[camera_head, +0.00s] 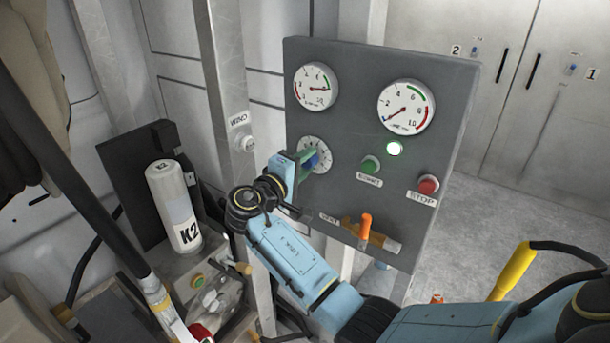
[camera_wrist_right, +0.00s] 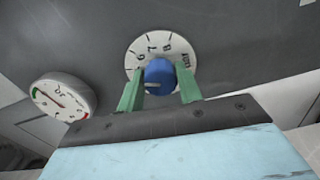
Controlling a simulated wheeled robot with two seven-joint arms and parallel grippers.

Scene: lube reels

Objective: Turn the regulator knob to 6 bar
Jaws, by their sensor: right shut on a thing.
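The knob's exact setting cannot be read. My left gripper is not in view.
The grey panel (camera_head: 290,90) carries a left gauge (camera_head: 315,87), a right gauge (camera_head: 406,107), a lit green lamp (camera_head: 394,148), a green button (camera_head: 370,166), a red STOP button (camera_head: 428,185) and an orange-handled valve (camera_head: 365,226). A white K2 cylinder (camera_head: 172,205) stands left. Floor lies right.

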